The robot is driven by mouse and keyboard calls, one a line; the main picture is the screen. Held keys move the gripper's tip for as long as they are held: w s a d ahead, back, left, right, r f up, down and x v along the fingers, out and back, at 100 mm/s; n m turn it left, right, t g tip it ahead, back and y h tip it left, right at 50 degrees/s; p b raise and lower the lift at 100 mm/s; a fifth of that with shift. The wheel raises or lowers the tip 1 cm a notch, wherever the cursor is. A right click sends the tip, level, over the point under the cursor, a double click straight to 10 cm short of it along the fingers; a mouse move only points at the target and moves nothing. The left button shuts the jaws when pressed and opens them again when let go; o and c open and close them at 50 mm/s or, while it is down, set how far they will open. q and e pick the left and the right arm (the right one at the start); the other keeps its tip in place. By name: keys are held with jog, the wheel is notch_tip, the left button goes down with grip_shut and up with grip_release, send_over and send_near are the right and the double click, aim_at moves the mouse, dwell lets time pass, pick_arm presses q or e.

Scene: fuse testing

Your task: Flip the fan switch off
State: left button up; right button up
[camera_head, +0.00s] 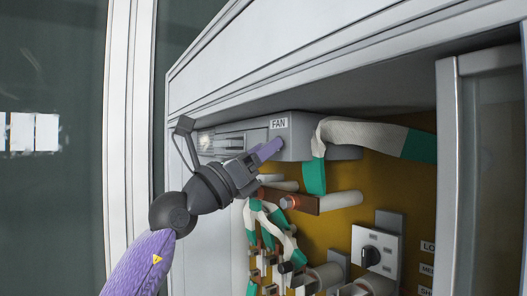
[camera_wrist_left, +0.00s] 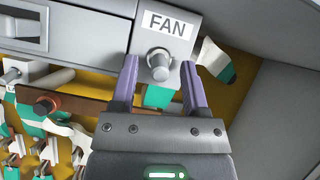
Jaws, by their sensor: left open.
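The fan switch (camera_wrist_left: 159,64) is a small metal toggle on a grey panel, below a white label reading FAN (camera_wrist_left: 168,24). In the left wrist view, my left gripper (camera_wrist_left: 158,70) is open, with one purple finger on either side of the switch. I cannot tell whether either finger touches it. In the head view, my left gripper (camera_head: 270,148) reaches up to the grey fan box (camera_head: 301,128) under its FAN label (camera_head: 279,124), and its fingers hide most of the switch. My right gripper is not in view.
White and green cables (camera_head: 376,137) run right of the fan box. Below are copper bars, fuses and wires on a yellow back panel (camera_head: 335,222). A black knob (camera_head: 371,256) sits lower right. The cabinet's frame (camera_head: 447,180) bounds the opening on the right.

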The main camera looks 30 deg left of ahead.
pick_arm(q)
jog(key=b+v, duration=0.5)
jog(key=v, duration=0.4)
jog(key=shift+s+f, duration=0.15)
jog(key=shift+s, duration=0.1)
jog(key=shift+a, duration=0.1)
